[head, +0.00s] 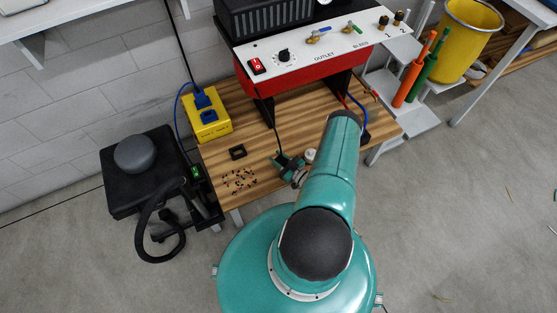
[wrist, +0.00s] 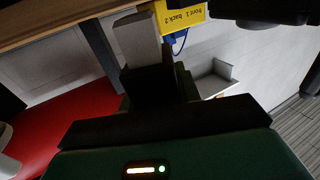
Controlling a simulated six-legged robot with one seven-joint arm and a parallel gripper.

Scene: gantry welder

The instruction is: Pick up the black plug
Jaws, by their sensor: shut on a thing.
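My gripper (head: 284,164) is low over the wooden table in the head view, left of my arm. It is shut on the black plug (head: 279,155), a small dark shape at the end of a thin black cable that hangs from the red and white machine. The plug is mostly hidden by the fingers. In the wrist view a dark finger (wrist: 148,85) and a pale grey block stand above the gripper body; I cannot make out the plug's outline there.
A yellow outlet box (head: 208,121) with a blue plug stands at the table's back left. A small black frame (head: 237,152) and scattered brown bits (head: 240,181) lie left of my gripper. The welding machine (head: 310,55) stands behind. A white round piece (head: 310,154) is close by.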

